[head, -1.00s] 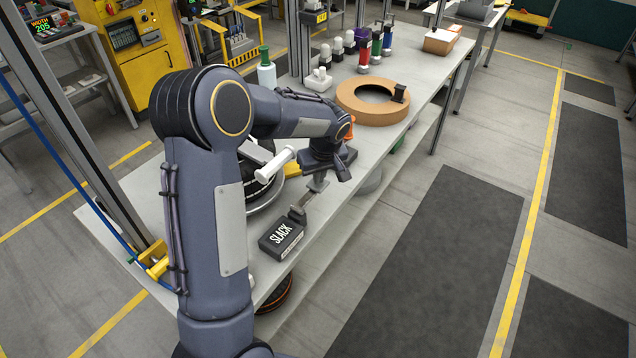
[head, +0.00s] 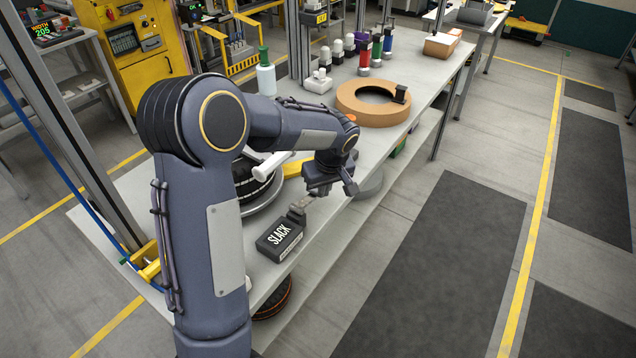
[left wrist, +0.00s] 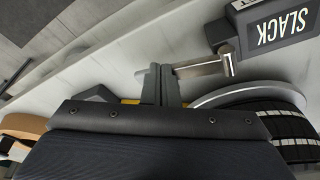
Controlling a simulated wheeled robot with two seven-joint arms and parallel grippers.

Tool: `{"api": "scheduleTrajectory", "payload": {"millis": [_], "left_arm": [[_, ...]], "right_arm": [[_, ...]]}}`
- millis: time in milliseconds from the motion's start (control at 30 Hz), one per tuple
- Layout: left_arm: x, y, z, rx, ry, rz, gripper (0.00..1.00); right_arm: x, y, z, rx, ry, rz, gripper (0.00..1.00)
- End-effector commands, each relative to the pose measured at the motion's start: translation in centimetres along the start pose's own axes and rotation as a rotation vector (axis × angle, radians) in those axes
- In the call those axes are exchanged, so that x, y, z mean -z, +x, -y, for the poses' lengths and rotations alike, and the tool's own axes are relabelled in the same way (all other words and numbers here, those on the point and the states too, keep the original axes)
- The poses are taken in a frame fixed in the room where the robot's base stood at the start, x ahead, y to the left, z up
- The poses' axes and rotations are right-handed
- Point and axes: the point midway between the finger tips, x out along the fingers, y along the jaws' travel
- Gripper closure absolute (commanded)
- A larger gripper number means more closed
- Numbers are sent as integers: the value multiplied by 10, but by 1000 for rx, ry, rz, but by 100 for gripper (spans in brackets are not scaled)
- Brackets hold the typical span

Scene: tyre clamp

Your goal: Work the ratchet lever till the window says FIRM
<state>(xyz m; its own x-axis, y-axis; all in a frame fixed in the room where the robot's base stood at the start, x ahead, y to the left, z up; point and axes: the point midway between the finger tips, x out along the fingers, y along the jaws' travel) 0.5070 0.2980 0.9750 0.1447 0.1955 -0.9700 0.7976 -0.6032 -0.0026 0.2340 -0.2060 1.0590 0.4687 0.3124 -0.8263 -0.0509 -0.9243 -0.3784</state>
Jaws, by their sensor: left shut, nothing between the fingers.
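The dark indicator box (head: 279,241) lies at the near edge of the bench, and its window reads SLACK. It also shows at the top right of the left wrist view (left wrist: 272,25). A metal bar with an upright tab, apparently the ratchet lever (left wrist: 203,68), runs from the box towards my left gripper. My left gripper (head: 332,190) is at the bench edge, just beyond the bar. In the left wrist view its fingers (left wrist: 160,84) are shut and empty beside the bar's end; whether they touch it I cannot tell. My right gripper is not in view.
A black tyre (left wrist: 280,120) in a pale ring stands beside the box, partly behind my arm. A white cylindrical handle (head: 272,164) sticks out above it. An orange-brown ring (head: 372,116) and bottles stand farther along the bench. The floor at right is clear.

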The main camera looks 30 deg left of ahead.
Motion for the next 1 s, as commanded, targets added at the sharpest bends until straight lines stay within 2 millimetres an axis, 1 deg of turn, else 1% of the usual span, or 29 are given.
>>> {"api": "scheduleTrajectory", "payload": {"millis": [67,167,267,400,500,600,733,1000], "left_arm": [[1,0,1,2,0,-1,100],[2,-7,0,-2,-1,-4,100],[1,-23,-1,-5,0,-6,100],[0,-48,-1,-5,0,-4,100],[0,-63,-1,-4,0,-3,100],[0,-73,0,-2,0,-2,100],[-1,-78,0,0,0,0,100],[-1,-78,0,0,0,0,100]], "right_arm": [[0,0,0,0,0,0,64],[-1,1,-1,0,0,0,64],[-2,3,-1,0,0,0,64],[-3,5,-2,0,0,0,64],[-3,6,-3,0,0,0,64],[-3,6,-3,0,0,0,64],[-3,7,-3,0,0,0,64],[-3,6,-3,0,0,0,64]]}}
